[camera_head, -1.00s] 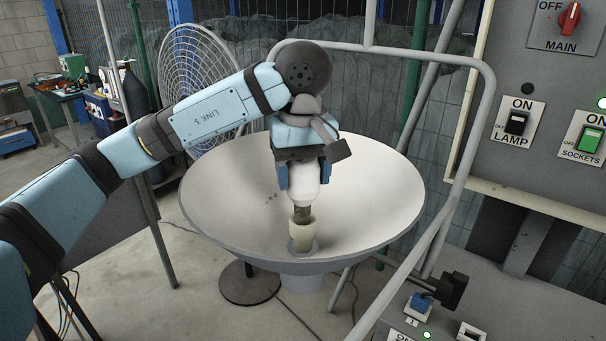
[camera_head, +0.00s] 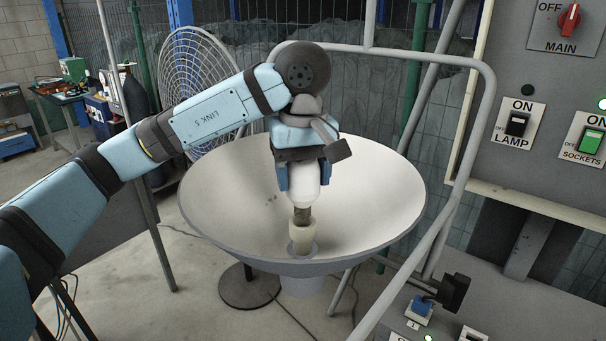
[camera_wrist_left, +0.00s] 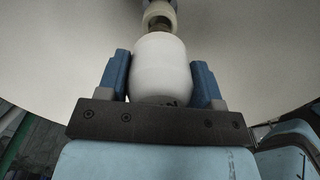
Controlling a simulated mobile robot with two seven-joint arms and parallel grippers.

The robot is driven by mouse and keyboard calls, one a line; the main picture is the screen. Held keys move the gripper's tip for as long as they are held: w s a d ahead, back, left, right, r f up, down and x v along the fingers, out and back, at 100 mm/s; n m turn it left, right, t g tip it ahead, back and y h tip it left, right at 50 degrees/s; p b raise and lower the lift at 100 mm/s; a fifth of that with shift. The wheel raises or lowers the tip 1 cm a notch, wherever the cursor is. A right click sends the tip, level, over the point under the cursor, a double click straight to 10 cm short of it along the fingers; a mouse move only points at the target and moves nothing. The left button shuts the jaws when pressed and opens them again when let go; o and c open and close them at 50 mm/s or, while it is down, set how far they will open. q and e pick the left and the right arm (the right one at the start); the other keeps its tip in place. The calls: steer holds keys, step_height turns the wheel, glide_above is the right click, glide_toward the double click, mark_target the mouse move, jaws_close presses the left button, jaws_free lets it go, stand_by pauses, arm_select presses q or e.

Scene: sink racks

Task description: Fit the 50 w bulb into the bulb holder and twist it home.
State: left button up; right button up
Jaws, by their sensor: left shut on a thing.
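My left gripper (camera_head: 304,178) points down into the big pale dish (camera_head: 380,195) and is shut on the white bulb (camera_head: 306,195). The bulb is upright with its metal screw base (camera_head: 302,215) downward. The cream bulb holder (camera_head: 301,236) stands at the dish's centre, right below the base. The base's lower end meets the holder's mouth; how deep it sits I cannot tell. In the left wrist view the bulb (camera_wrist_left: 160,68) is between the blue fingers, with the holder (camera_wrist_left: 159,14) beyond it. The wattage marking is not readable. My right gripper is not in view.
A grey tube frame (camera_head: 478,125) rises behind and right of the dish. A panel (camera_head: 560,60) at the right carries the lamp switch (camera_head: 516,123), the green sockets switch (camera_head: 588,140) and the red main knob (camera_head: 569,17). A wire fan guard (camera_head: 200,75) stands behind my arm.

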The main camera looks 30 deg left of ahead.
mark_target(303, 197)
arm_select(q)
steer(key=shift+f+b, duration=1.85)
steer(key=shift+b, duration=0.05)
steer(key=shift+s+f, duration=0.1)
steer(key=shift+f, duration=0.2)
steer(key=shift+r+p, duration=0.85)
steer(key=shift+r, duration=0.75)
steer(key=shift+b, duration=0.4)
stand_by(0.8)
steer(key=shift+f+b, duration=1.05)
steer(key=shift+f, duration=0.15)
